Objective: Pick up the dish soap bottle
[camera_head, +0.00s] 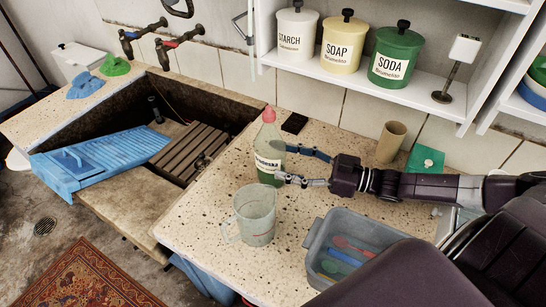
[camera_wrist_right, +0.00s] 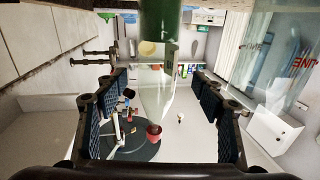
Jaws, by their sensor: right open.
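The dish soap bottle (camera_head: 268,152) stands upright on the speckled stone counter, with a red cap, a pale label and green liquid low inside. My right gripper (camera_head: 283,163) comes in from the right, fingers spread and pointing at the bottle, the tips at its right side. In the right wrist view, which appears upside down, the bottle's green part (camera_wrist_right: 160,20) hangs from the top centre, with clear plastic below it. It lies between the two open fingers (camera_wrist_right: 158,85), with gaps on both sides. Whether the tips touch it is unclear. My left gripper is not in view.
A clear measuring jug (camera_head: 255,213) stands in front of the bottle, near the gripper. A grey tub (camera_head: 316,245) with coloured utensils is at lower right. A dark sponge (camera_head: 294,123) lies behind. A brown cup (camera_head: 391,141) stands beyond the arm. The sink (camera_head: 215,105) is left.

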